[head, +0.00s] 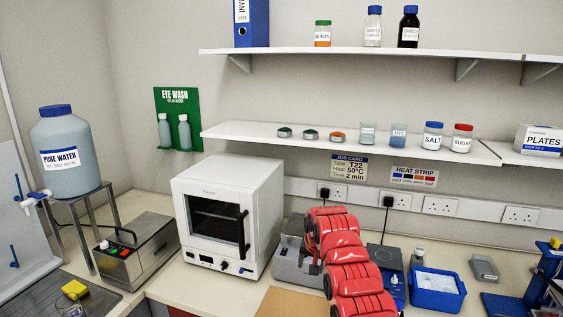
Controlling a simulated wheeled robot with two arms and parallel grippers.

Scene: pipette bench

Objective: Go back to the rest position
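A red segmented arm of mine (345,255) rises from the bottom edge, right of the middle, and reaches over the bench. It appears to be my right arm. Its far end is beside a grey bench device (288,266), which it partly covers. Small grey and dark parts show at that end near the device. I cannot make out fingertips, anything held between them, or whether they touch the device. My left arm and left gripper do not show in the head view.
A white oven (228,215) stands left of the arm, a metal bath (137,250) farther left. A blue tray (437,290) and a dark flat plate (384,257) lie to the right. A lower shelf (260,133) with jars runs above.

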